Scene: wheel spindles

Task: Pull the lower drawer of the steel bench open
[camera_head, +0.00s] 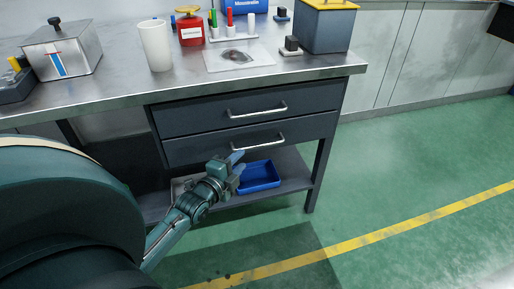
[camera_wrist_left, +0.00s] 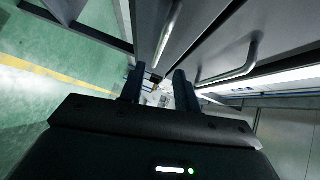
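The steel bench (camera_head: 330,66) has two dark grey drawers under its top. The lower drawer (camera_head: 190,151) looks shut, and its bar handle (camera_head: 258,143) is bare in the head view. My left gripper (camera_head: 238,160) is just below and left of this handle, in front of the lower shelf. In the left wrist view its two fingers (camera_wrist_left: 159,88) stand apart with nothing held between them. The lower handle (camera_wrist_left: 170,32) runs ahead of the gap between the fingers; I see no contact. The upper drawer's handle (camera_wrist_left: 235,70) is to the right there. My right gripper is out of view.
The upper drawer (camera_head: 185,119) is shut. A blue tray (camera_head: 262,177) sits on the lower shelf behind my gripper. A bench leg (camera_head: 319,175) stands at the right. The bench top carries several items, including a white cup (camera_head: 156,46). Green floor (camera_head: 410,150) is clear at the right.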

